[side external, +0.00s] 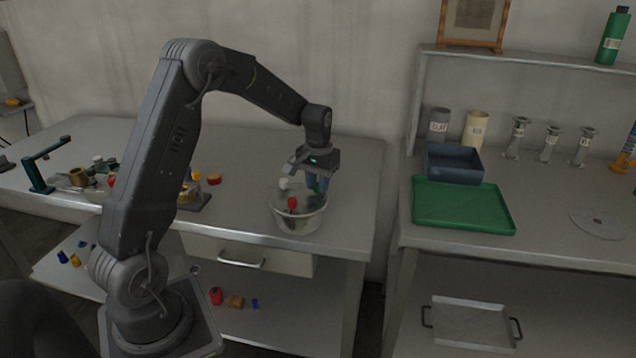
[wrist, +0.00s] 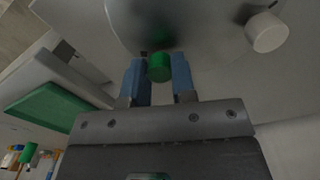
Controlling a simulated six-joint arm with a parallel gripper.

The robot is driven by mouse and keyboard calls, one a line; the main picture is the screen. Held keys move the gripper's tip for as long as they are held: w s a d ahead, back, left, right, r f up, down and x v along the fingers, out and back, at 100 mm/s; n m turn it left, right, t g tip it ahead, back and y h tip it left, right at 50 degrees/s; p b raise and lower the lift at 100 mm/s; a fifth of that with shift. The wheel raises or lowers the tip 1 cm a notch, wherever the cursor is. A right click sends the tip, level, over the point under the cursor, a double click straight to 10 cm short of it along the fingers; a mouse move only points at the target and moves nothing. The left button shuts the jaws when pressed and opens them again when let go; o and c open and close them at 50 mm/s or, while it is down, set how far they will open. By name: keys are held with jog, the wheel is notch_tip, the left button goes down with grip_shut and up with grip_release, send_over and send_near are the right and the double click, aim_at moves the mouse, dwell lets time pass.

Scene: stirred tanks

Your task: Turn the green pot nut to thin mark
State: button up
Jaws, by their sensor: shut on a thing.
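The green pot nut (wrist: 160,68) sits between the two blue fingers of my gripper (wrist: 156,78) in the wrist view. My gripper (side external: 318,184) is shut on it, and in the side view the fingers hide most of the nut. The nut is on the lid of a round metal pot (side external: 298,218) at the table's right part. A red nut (side external: 292,203) and a white nut (side external: 284,184) also show on the pot; the white one is at the upper right in the wrist view (wrist: 266,32). I cannot make out the thin mark.
The table (side external: 345,190) is bare around the pot. Several small coloured parts and a green stand (side external: 40,172) lie to the left. A green tray (side external: 462,204) and a blue-grey bin (side external: 454,164) are on the right bench, across a gap.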

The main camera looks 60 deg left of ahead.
jog(key=o, duration=0.9)
notch_tip(320, 180, up, 14)
dwell(0.4)
